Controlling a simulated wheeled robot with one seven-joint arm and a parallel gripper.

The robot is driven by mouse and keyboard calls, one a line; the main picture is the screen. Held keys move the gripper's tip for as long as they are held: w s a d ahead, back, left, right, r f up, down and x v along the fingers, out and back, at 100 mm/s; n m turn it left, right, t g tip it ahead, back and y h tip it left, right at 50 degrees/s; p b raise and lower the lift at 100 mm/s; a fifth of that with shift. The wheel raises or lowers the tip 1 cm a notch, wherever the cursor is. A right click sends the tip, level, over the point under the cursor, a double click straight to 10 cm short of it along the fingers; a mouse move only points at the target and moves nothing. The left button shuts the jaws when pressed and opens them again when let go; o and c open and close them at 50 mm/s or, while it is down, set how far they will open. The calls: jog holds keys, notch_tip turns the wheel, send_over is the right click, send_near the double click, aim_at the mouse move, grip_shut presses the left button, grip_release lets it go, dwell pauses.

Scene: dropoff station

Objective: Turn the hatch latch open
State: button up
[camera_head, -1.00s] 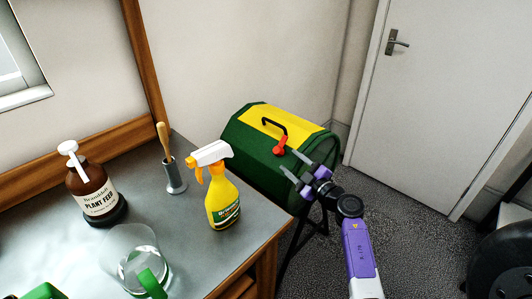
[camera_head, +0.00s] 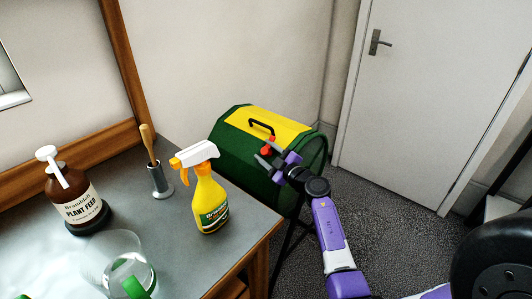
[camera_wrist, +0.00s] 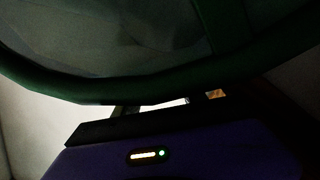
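The green drum (camera_head: 235,155) stands past the bench, with a yellow hatch (camera_head: 286,122) on top that carries a black handle (camera_head: 262,127). The red hatch latch (camera_head: 265,150) is at the hatch's front edge, partly covered by my fingers. My gripper (camera_head: 265,152) is open, its two grey fingers apart on either side of the latch in the picture. I cannot tell whether they touch it. The wrist view shows the drum's dark green rim (camera_wrist: 150,88) close up; latch and fingertips cannot be made out there.
The grey bench (camera_head: 150,215) holds a yellow spray bottle (camera_head: 209,203), a brown plant feed bottle (camera_head: 75,198), a metal holder with a wooden-handled tool (camera_head: 159,181) and a clear jug (camera_head: 112,252). A white door (camera_head: 425,110) is behind on the right. Floor is clear before it.

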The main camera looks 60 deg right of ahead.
grip_shut()
